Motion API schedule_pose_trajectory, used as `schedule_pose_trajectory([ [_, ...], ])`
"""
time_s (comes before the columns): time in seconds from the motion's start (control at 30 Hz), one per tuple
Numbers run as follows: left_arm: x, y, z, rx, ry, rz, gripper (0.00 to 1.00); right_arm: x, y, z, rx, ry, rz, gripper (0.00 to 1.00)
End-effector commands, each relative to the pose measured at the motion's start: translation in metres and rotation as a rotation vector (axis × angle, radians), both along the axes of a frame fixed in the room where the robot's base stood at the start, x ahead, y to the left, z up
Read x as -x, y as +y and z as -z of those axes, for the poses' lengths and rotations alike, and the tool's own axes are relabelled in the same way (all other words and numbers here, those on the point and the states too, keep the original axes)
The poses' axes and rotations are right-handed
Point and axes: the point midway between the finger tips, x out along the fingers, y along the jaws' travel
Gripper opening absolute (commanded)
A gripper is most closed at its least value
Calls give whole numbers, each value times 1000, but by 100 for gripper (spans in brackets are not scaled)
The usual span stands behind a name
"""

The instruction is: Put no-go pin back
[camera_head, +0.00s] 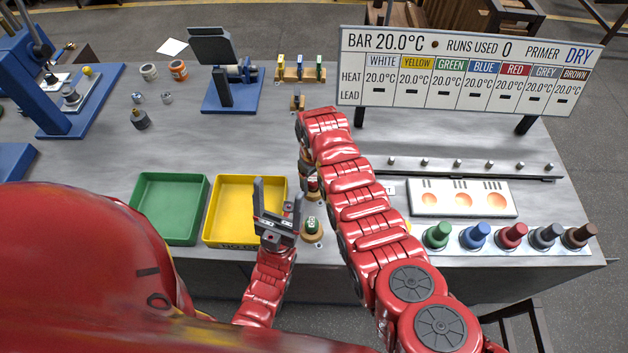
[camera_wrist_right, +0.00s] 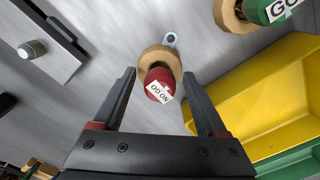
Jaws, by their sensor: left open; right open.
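The red no-go pin (camera_wrist_right: 158,92) shows in the right wrist view with a white label, at a round wooden base (camera_wrist_right: 150,60). It lies between the spread fingers of my right gripper (camera_wrist_right: 159,76), which is open; I cannot tell whether they touch it. In the head view the pin (camera_head: 313,184) is partly hidden beside my right arm. The green GO pin (camera_head: 311,223) stands on its own wooden base nearer the table's front edge, and it also shows in the right wrist view (camera_wrist_right: 272,8). My left gripper (camera_head: 279,190) is open and empty over the yellow tray's right side.
The yellow tray (camera_head: 216,212) and green tray (camera_head: 142,208) sit at the front left. Several coloured knobs (camera_head: 475,236) line the front right, below a white panel (camera_head: 415,200). A display board (camera_head: 470,68) stands behind. A small rack (camera_head: 300,74) is at the back.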

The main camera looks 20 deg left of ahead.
Motion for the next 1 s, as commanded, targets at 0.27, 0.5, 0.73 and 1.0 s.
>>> schedule_pose_trajectory([
  [0.27, 0, 0, 3, 0, 0, 0, 75, -2, 1, -16, -3, -5, 0, 75],
  [0.5, 0, 0, 20, 0, 0, 0, 75, -2, 1, -54, -5, -6, -1, 75],
  [0.73, 0, 0, -1, 0, 0, 0, 75, 0, 0, -112, 0, 1, -1, 75],
  [1.0, 0, 0, -13, 0, 0, 0, 75, 0, 0, -124, 1, 0, 0, 75],
])
